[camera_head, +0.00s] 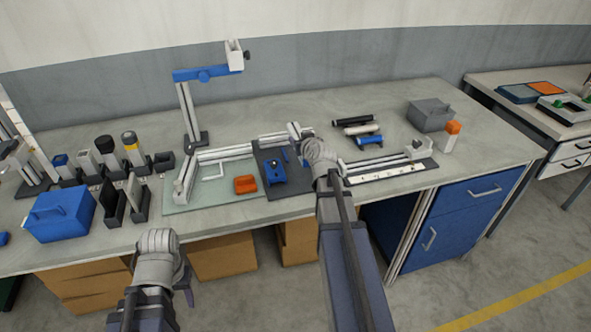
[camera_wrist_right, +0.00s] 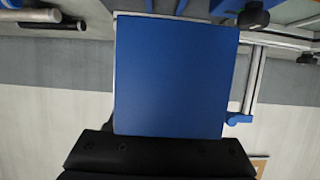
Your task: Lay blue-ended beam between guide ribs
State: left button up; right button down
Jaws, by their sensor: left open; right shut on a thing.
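My right gripper (camera_head: 300,138) is over the middle of the bench, largely hidden behind its own wrist in the head view. In the right wrist view its black jaws (camera_wrist_right: 155,155) are shut on the blue-ended beam (camera_wrist_right: 170,75), whose flat blue face fills the middle. Most of the beam's length is hidden. My left gripper (camera_head: 158,240) is in front of the bench edge, empty; its fingertips are barely visible. I cannot clearly make out the guide ribs.
A pale plate (camera_head: 215,195) with white rails and an orange block (camera_head: 245,184) lies left of a dark mat (camera_head: 290,190) with blue parts. A blue box (camera_head: 60,214) stands at left. A blue-armed stand (camera_head: 187,105) rises behind. Several rollers (camera_head: 358,130) lie at right.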

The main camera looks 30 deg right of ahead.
aim_at(299, 171)
jog(key=shift+f+b, duration=4.95)
jog(key=shift+f, duration=0.1)
jog(key=shift+r, duration=0.15)
jog(key=shift+c, duration=1.6)
grip_release()
